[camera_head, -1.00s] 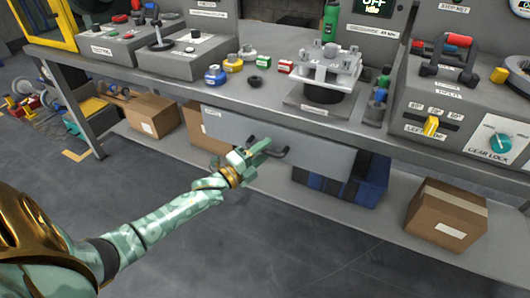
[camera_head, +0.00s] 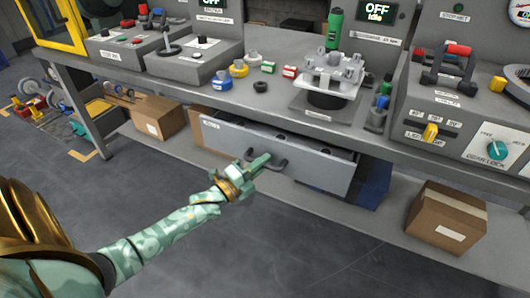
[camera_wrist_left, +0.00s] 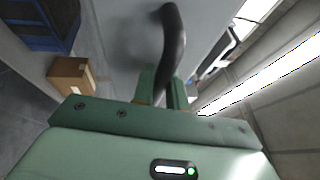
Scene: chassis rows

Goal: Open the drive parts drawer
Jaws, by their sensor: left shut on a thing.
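The grey drawer (camera_head: 318,166) hangs under the bench top and is partly pulled out. Its open top shows a dark strip of interior with parts that are too small to tell. A dark bar handle (camera_head: 279,163) is on its front. My left gripper (camera_head: 262,162) is shut on the handle's left part. In the left wrist view the dark handle (camera_wrist_left: 173,45) runs between the green fingers (camera_wrist_left: 166,88). My right gripper is in neither view.
The workbench (camera_head: 200,85) carries control boxes, small coloured parts and a white fixture (camera_head: 330,75). Cardboard boxes (camera_head: 446,216) and a blue crate (camera_head: 372,185) stand on the low shelf. The floor in front of the drawer is clear.

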